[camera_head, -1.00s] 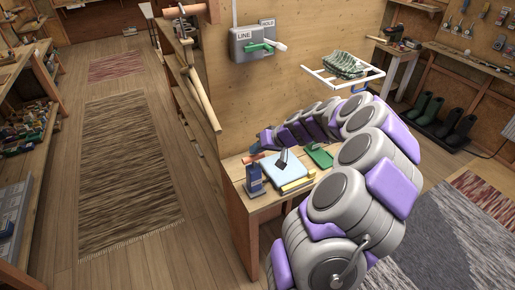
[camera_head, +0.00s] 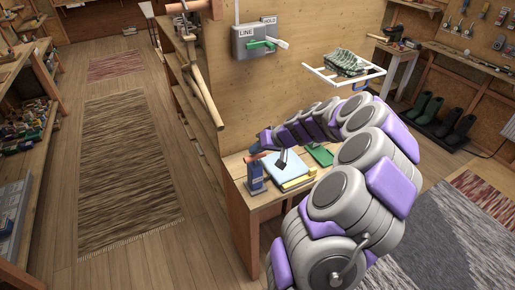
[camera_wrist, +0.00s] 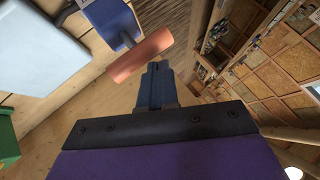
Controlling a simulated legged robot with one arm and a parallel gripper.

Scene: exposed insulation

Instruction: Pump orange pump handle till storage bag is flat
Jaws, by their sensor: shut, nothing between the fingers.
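The orange pump handle (camera_head: 258,155) is a short bar on top of a blue pump (camera_head: 255,180) at the left front of the wooden bench. In the wrist view the handle (camera_wrist: 140,53) lies just beyond my fingertips, with the pump (camera_wrist: 110,20) behind it. My gripper (camera_wrist: 157,72) is shut and empty, close to the handle; whether it touches is unclear. In the head view my arm's end hides the gripper's detail. The pale blue storage bag (camera_head: 285,174) lies on the bench right of the pump, and part of it shows in the wrist view (camera_wrist: 38,45). Its thickness is hard to judge.
A yellow item (camera_head: 298,184) and a green item (camera_head: 320,155) lie on the bench (camera_head: 262,200) near the bag. A wall panel with a green lever (camera_head: 258,45) is above. A white rack (camera_head: 345,70) juts out at right. Floor at left (camera_head: 205,215) is clear.

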